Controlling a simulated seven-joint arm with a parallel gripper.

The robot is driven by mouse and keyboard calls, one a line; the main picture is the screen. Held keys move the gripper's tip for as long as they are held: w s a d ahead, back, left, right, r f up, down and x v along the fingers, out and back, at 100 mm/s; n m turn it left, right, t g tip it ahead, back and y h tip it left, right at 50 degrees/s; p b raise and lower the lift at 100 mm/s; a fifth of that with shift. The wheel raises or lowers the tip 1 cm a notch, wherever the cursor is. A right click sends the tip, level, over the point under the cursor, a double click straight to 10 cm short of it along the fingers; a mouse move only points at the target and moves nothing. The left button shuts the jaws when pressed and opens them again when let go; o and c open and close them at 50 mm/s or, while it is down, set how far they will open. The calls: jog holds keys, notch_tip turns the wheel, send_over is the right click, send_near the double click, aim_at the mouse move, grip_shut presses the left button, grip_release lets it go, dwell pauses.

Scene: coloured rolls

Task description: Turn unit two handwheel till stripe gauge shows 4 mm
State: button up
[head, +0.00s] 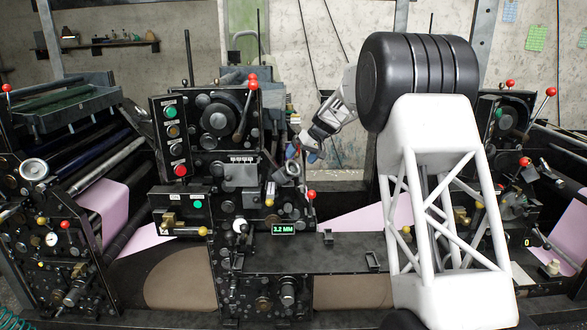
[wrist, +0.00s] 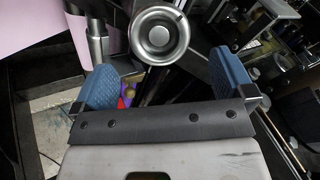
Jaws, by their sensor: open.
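The middle press unit carries a small green digital gauge (head: 284,228) that reads 3.2 MM. A grey round handwheel (wrist: 158,35) with a recessed face and a short mark near its rim is at the top of the wrist view. In the head view a grey knob (head: 288,171), apparently this handwheel, sits just below my gripper (head: 303,156). My gripper is open, with its blue pads wide apart in the wrist view (wrist: 167,65). The handwheel lies ahead of the gap between the pads and looks clear of both. Nothing is held.
Red-knobbed levers (head: 311,194) and a yellow-tipped handle (head: 270,202) are close to the gripper. Pink paper (head: 365,219) runs beyond the unit to the right. A dark flat ledge (head: 345,250) lies below. My arm hides part of the right unit.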

aim_at(294, 166)
jog(key=shift+x, duration=3)
jog(key=c, duration=0.9)
jog(key=shift+o, duration=0.2)
jog(key=shift+m, duration=0.4)
